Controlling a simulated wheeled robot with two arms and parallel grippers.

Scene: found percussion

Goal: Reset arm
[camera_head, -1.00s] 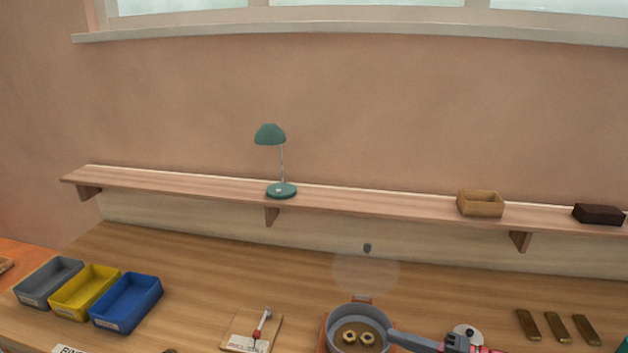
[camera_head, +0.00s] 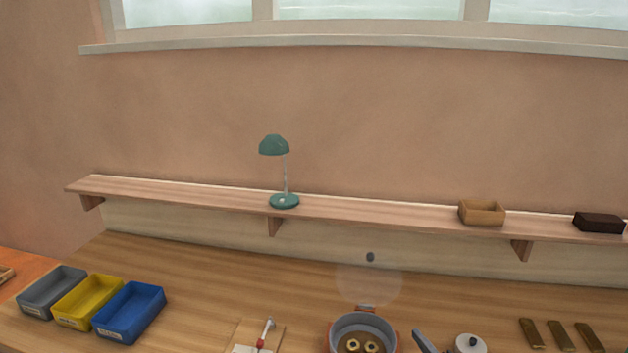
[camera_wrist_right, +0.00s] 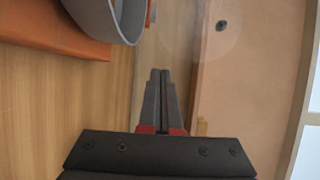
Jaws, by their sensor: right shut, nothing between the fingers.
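My right gripper (camera_wrist_right: 159,78) is shut and empty in the right wrist view, its two grey fingers pressed together above the wooden worktop. Its tip also shows at the bottom of the head view (camera_head: 424,341), to the right of a pot. The pot (camera_head: 337,335) is grey inside and holds two pale ring-shaped pieces. Its grey wall (camera_wrist_right: 96,14) is at the upper left of the right wrist view, apart from the fingers. My left gripper is in neither view.
A white-lidded item (camera_head: 469,344) stands right of my gripper, with brass bars (camera_head: 562,336) beyond it. Grey, yellow and blue bins (camera_head: 130,313) stand at left. A shelf (camera_head: 350,212) carries a green lamp (camera_head: 284,201). The worktop (camera_head: 215,290) behind the pot is clear.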

